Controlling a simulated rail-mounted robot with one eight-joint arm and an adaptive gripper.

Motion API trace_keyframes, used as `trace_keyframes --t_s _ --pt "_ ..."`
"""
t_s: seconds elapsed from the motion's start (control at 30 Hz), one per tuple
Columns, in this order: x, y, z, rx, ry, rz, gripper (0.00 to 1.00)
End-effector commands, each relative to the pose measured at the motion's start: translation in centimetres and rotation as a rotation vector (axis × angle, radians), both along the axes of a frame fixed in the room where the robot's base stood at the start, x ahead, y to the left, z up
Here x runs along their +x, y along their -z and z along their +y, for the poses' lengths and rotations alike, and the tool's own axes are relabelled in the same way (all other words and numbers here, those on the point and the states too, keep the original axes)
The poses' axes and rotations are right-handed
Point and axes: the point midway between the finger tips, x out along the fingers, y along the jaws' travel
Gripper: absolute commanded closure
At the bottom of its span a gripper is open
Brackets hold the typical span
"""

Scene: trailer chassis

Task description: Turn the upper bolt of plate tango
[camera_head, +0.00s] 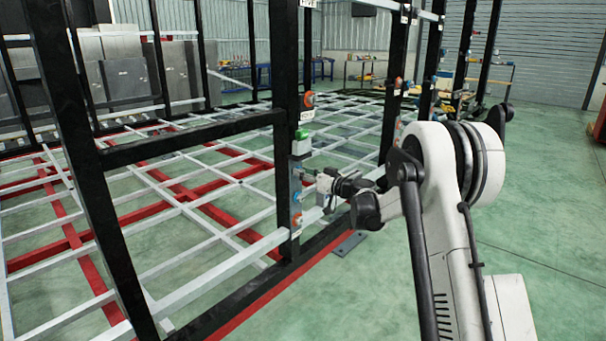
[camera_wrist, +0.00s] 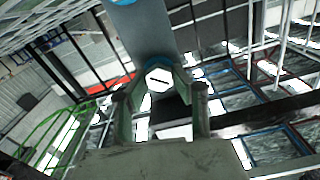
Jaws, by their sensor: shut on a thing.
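A grey plate (camera_wrist: 148,35) runs down from the top of the wrist view. A pale hexagonal bolt head (camera_wrist: 159,79) with a dark line across it and a blue ring around it sits at the plate's lower end. My gripper (camera_wrist: 160,88) is shut on this bolt head, one finger on each side. In the head view my gripper (camera_head: 312,178) reaches from the right to the plate on the black post (camera_head: 286,110). The grip itself is too small to tell there. I cannot read which plate is tango.
An orange round part (camera_head: 297,221) sits lower on the post, and a green part (camera_head: 301,144) just above my gripper. A black crossbar (camera_head: 190,138) joins the post from the left. Green floor (camera_head: 540,200) is open at right.

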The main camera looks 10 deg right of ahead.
Motion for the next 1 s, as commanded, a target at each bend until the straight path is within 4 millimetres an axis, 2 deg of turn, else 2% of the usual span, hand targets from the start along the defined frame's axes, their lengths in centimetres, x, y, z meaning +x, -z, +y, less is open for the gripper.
trace_keyframes --t_s 0.27,0.47,1.0 --pt "-0.01 0.01 -0.03 0.03 0.0 0.023 1.0" --pt "0.01 0.01 -0.05 0.117 0.0 0.088 1.0" --pt "0.03 0.16 -0.2 0.51 0.0 0.386 1.0"
